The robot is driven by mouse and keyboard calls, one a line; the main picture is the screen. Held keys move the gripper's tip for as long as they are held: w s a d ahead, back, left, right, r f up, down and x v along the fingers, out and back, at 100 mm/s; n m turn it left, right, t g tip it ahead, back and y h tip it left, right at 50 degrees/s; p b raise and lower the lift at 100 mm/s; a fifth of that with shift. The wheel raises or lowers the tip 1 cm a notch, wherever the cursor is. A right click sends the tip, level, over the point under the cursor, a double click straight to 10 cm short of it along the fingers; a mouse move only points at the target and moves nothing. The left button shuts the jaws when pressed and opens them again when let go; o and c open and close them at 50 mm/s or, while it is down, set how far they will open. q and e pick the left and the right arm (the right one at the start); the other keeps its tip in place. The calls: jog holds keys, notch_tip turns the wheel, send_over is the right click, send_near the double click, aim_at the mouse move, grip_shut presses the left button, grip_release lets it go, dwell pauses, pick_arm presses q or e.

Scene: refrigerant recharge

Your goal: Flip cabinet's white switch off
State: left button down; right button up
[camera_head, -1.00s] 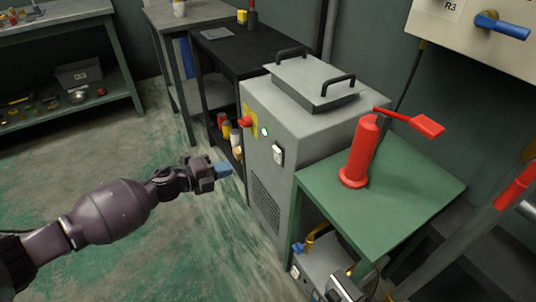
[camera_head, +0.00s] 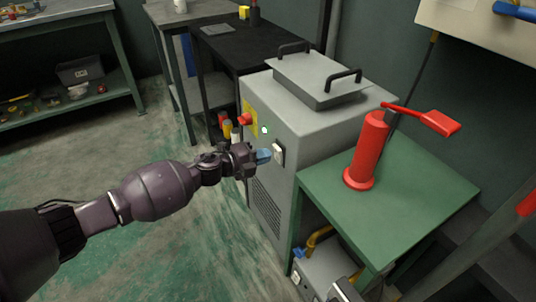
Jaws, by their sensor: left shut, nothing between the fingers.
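The grey cabinet (camera_head: 330,121) stands in the middle, with a lidded top that has two black handles. Its white switch (camera_head: 279,154) sits on the front face, right of a lit green lamp (camera_head: 265,130) and a red knob (camera_head: 245,119) on a yellow plate. My left gripper (camera_head: 265,155) is shut and empty, with its blue fingertips just left of the switch. I cannot tell whether the tips touch it. The switch's rocker position is too small to read. My right gripper is not in view.
A green table (camera_head: 415,200) with a red pump-like cylinder (camera_head: 367,150) stands right of the cabinet. A machine with yellow and blue fittings (camera_head: 318,262) is below it. A black bench (camera_head: 225,45) stands behind. The floor at left is clear.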

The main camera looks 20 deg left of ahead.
pick_arm(q)
jog(key=shift+w+d, duration=0.35)
jog(key=shift+w, duration=0.15)
jog(key=shift+r, duration=0.1)
